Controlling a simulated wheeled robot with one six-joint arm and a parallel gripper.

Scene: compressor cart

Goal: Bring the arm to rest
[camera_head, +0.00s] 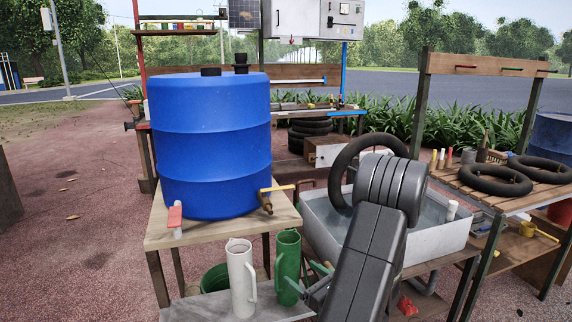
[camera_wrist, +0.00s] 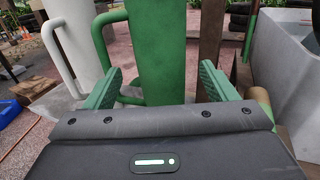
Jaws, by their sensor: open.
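My arm reaches down from the middle right of the head view, and its gripper (camera_head: 308,278) is low beside the green jug (camera_head: 288,266). In the wrist view my gripper (camera_wrist: 161,70) is open, with one green finger on each side of the green jug (camera_wrist: 165,40). The jug's body shows in the gap between the fingers, and its handle is on the left. I cannot tell whether either finger touches it. The jug stands upright on a low shelf (camera_head: 285,313), right of a white jug (camera_head: 241,278). My arm hides part of the area behind it.
A blue barrel (camera_head: 213,140) with a tap stands on a wooden table (camera_head: 200,234) just above the jugs. A grey water basin (camera_head: 322,235), with a black tyre tube (camera_head: 349,152) leaning in it, is right of the jugs. A wooden bench (camera_head: 474,196) stands further right.

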